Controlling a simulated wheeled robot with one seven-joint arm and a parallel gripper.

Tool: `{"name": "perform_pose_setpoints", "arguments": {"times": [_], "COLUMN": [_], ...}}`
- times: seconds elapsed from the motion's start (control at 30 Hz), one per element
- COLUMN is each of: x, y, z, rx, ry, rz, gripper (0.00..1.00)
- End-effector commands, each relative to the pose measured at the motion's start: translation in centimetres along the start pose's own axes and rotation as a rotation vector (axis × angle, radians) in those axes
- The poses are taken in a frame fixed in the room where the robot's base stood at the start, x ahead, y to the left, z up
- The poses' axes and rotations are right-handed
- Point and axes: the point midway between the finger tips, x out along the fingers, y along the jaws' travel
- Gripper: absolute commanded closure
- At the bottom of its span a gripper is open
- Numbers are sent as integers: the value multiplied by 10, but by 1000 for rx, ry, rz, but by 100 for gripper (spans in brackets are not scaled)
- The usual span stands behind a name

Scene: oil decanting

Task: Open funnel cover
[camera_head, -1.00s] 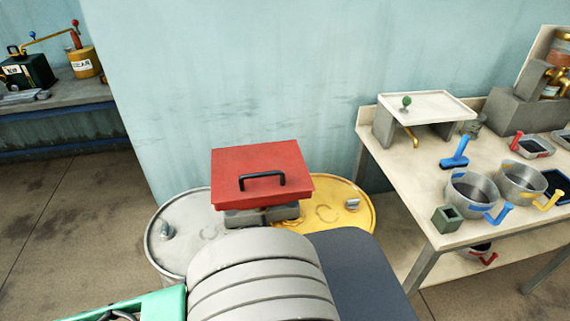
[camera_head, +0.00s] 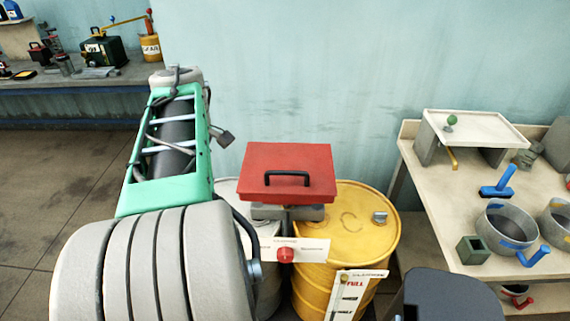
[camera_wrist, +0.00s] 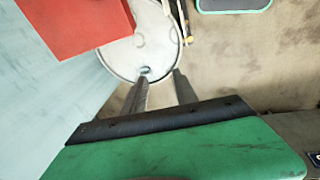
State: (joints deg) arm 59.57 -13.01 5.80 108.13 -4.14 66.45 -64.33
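The red funnel cover (camera_head: 287,175) with a black handle (camera_head: 288,177) is down flat on a grey stand above the barrels in the head view. The red cover also shows at the upper left of the wrist view (camera_wrist: 75,25). My gripper (camera_wrist: 160,92) shows two dark fingers apart with nothing between them. In the picture, its fingers lie below and to the right of the cover, over the edge of the pale barrel, and apart from the cover. The black handle is not visible in the wrist view. I cannot make out the fingers in the head view.
A yellow barrel (camera_head: 352,232) stands beneath the cover, beside a grey barrel (camera_wrist: 140,45). A red knob (camera_head: 285,255) sits on a white plate below the cover. A workbench (camera_head: 440,205) with pots stands at right. A wall is close behind.

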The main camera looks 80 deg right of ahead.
Motion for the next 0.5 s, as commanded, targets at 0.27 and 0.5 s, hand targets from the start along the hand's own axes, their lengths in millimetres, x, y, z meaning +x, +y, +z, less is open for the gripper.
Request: {"name": "perform_pose_setpoints", "arguments": {"times": [0.27,0.5], "x": [-35,-14], "y": [87,89], "z": [170,185], "rx": [-65,-81], "ry": [-89,-94], "rz": [-1,-5], "gripper": [65,65]}}
